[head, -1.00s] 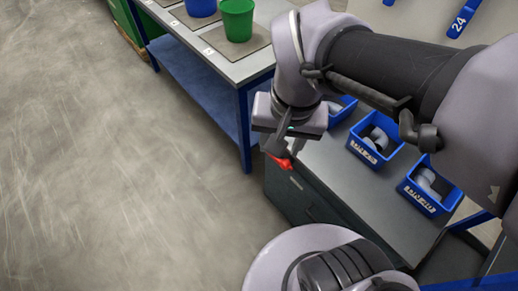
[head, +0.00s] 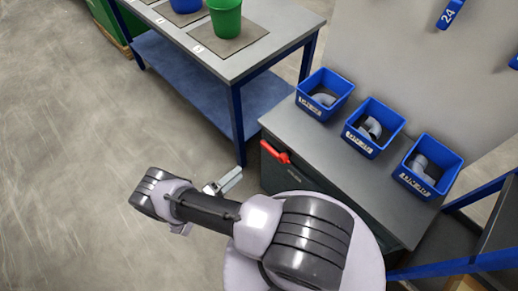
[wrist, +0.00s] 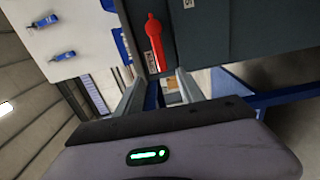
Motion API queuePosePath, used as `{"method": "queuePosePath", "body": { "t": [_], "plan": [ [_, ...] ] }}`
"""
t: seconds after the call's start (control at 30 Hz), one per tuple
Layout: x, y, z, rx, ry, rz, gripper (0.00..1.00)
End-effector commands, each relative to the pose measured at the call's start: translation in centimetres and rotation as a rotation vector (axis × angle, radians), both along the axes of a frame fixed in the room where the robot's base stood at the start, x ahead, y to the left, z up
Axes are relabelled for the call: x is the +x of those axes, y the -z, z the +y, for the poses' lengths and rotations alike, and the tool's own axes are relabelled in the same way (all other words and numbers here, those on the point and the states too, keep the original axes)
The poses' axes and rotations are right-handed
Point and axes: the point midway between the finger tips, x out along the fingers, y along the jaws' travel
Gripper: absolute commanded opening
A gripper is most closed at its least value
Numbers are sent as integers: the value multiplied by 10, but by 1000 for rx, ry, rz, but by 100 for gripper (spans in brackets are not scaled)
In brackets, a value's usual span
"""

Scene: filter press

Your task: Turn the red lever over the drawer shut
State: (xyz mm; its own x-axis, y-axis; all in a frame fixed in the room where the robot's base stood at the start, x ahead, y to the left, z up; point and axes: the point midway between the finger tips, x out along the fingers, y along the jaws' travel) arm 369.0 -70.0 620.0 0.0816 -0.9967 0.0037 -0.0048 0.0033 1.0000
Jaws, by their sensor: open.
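The red lever (head: 275,152) is at the upper front of the dark grey cabinet, just below its top edge. The drawer front is partly hidden by my arm in the head view. My gripper (head: 234,178) is left of the cabinet, apart from the lever. In the wrist view my gripper (wrist: 160,90) is open and empty, its fingers pointing toward the cabinet front, with the lever beyond them.
Three blue bins (head: 374,127) with grey pipe fittings stand on the cabinet top (head: 330,150). A blue-framed table (head: 265,50) with a green bucket (head: 225,17) and a blue bucket stands behind left. Open floor (head: 70,150) lies to the left.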

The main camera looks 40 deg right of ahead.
Motion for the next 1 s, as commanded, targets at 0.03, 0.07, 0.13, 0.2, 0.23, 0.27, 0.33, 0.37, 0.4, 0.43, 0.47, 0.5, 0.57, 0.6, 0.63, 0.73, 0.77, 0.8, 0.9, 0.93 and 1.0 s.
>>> {"method": "queuePosePath", "body": {
  "t": [0.03,0.07,0.13,0.2,0.23,0.27,0.33,0.37,0.4,0.43,0.47,0.5,0.57,0.6,0.63,0.73,0.77,0.8,0.9,0.93,1.0],
  "plan": [
    [0,0,-13,1,6,3,45],
    [1,1,-22,1,7,4,45],
    [1,1,-44,1,9,5,45],
    [4,2,-66,2,9,4,45],
    [4,2,-75,2,9,4,45],
    [5,2,-84,2,9,3,45],
    [6,2,-104,3,9,5,45],
    [7,2,-111,2,9,4,45],
    [8,2,-120,3,8,4,45],
    [8,2,-126,3,8,4,45],
    [9,2,-132,3,7,4,45],
    [10,2,-138,3,7,3,45],
    [10,1,-145,3,6,4,45],
    [11,1,-149,3,4,4,45],
    [11,1,-151,3,4,4,45],
    [11,0,-154,3,4,5,45],
    [11,0,-154,3,3,5,45],
    [11,0,-155,3,3,5,45],
    [11,0,-154,3,3,4,45],
    [11,0,-154,3,3,4,45],
    [12,0,-154,3,3,4,34]
  ]
}}
